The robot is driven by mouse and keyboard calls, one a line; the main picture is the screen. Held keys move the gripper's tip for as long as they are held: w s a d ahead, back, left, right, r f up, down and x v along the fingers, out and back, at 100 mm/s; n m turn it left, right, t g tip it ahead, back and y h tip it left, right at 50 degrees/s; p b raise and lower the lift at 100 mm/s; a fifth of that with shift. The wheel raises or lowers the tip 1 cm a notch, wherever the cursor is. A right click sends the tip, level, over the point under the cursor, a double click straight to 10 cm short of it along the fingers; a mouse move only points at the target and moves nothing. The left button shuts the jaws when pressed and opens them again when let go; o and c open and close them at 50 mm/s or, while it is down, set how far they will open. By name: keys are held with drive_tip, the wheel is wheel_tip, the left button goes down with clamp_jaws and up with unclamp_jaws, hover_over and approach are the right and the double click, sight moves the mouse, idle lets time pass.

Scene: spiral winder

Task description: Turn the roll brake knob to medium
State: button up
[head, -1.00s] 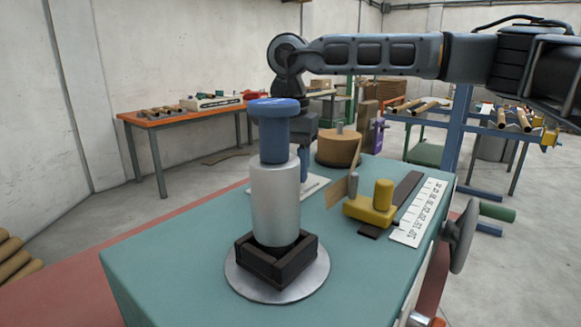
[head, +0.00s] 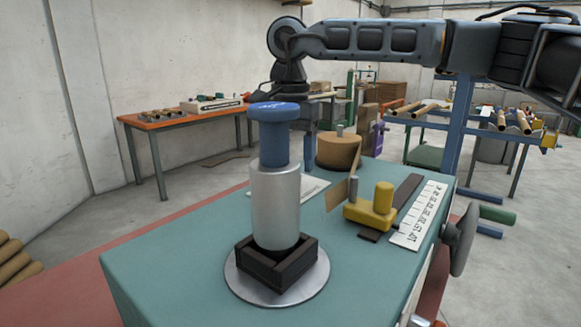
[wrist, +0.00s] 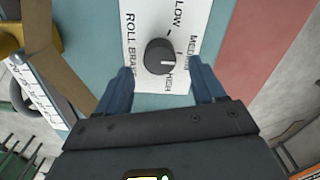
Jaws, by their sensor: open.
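The roll brake knob (wrist: 160,57) is a small dark round knob on a white label plate (wrist: 137,77). In the wrist view its white mark points right, towards the MEDIUM and HIGH side; which word it matches exactly I cannot tell. My gripper (wrist: 163,78) is open. Its two blue fingers are apart, one on each side below the knob in the picture, and nothing is between them. In the head view the label plate (head: 313,187) shows only partly behind a silver cylinder, and the knob and my fingertips are hidden.
The silver cylinder (head: 275,207) with a blue cap (head: 273,112) stands in front on the teal machine top (head: 180,255). A yellow guide block (head: 372,211), a ruler strip (head: 419,215) and a brown roll (head: 339,152) lie to the right. A handwheel (head: 462,238) juts out at the right edge.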

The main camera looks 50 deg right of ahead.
drive_tip(key=shift+r, duration=2.4)
